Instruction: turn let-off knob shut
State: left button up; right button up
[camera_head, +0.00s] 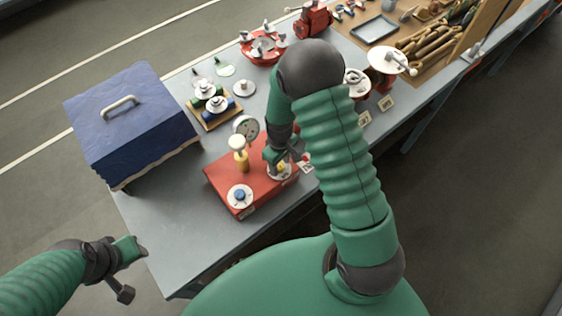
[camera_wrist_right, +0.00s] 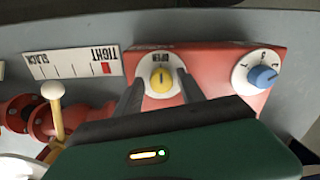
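A red box (camera_head: 230,178) stands on the grey table. On it is a yellow knob (camera_wrist_right: 161,79) on a white dial; "OPEN" is printed beside it. My right gripper (camera_wrist_right: 160,77) is open, one dark finger on each side of the yellow knob. I cannot tell whether the fingers touch it. In the head view my right gripper (camera_head: 284,158) comes down over the yellow knob (camera_head: 283,168) and partly hides its dial. My left gripper (camera_head: 132,252) is off the table's front left, away from the box; its opening cannot be made out.
A blue knob (camera_wrist_right: 262,76) on a numbered dial sits beside the yellow one. A round gauge (camera_head: 246,127) and a yellow stem with a pale top (camera_head: 238,146) rise close by. A blue covered case (camera_head: 130,125) stands left. Bare table lies in front.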

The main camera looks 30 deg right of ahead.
jog(key=shift+w+a, duration=0.15)
jog(key=shift+a, duration=0.4)
jog(key=c, duration=0.5)
jog(key=shift+c, duration=1.1)
jog(key=shift+d, duration=0.2)
grip_shut()
jog(key=shift+d, duration=0.45)
jog(key=shift+a, duration=0.45)
jog(key=shift+d+f+m+b, duration=0.1)
jog(key=shift+d+m+b, duration=0.1)
jog(key=shift+m, duration=0.35)
jog(key=shift+d+f+m+b, duration=0.1)
jog(key=shift+m+b, duration=0.1)
jog(key=shift+m, duration=0.35)
jog(key=m, duration=0.2)
jog(key=shift+a+r+m, duration=0.1)
jog(key=shift+a+m, duration=0.05)
jog(key=shift+m, duration=0.15)
jog(key=shift+m+b, duration=0.35)
jog(key=shift+m, duration=1.45)
jog(key=m, duration=0.3)
jog(key=shift+m, duration=0.3)
pick_arm(q)
jog(key=shift+w+a+f+p, duration=0.15)
jog(key=shift+a+f+p, duration=0.15)
jog(key=shift+f+p, duration=0.15)
pick_arm(e)
jog(key=m, duration=0.5)
jog(key=shift+m, duration=0.3)
